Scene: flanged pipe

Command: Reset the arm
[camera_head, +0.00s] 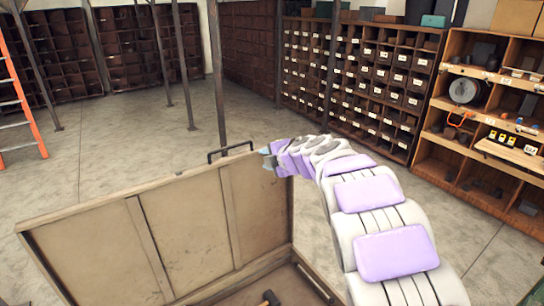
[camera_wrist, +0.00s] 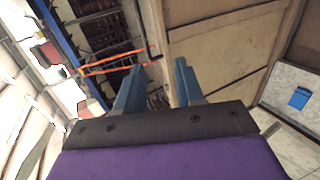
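My arm, with white links and purple pads, reaches from the lower right and curves over to the left. My gripper (camera_head: 267,160) is at its end, beside the top edge of an upright wooden panel (camera_head: 190,232) and just right of the black handle (camera_head: 230,150) on that edge. Whether it touches the panel is unclear. In the wrist view my gripper (camera_wrist: 158,85) has two blue fingers spread apart with nothing between them. The panel (camera_wrist: 225,50) and part of the handle (camera_wrist: 150,35) show beyond the fingers.
The panel belongs to a wooden box; a dark tool (camera_head: 268,298) lies low inside it. An orange ladder (camera_head: 20,95) stands at left. Thin metal posts (camera_head: 216,75) rise behind. Shelves with labelled drawers (camera_head: 365,80) line the back right. Concrete floor (camera_head: 120,130) is open between.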

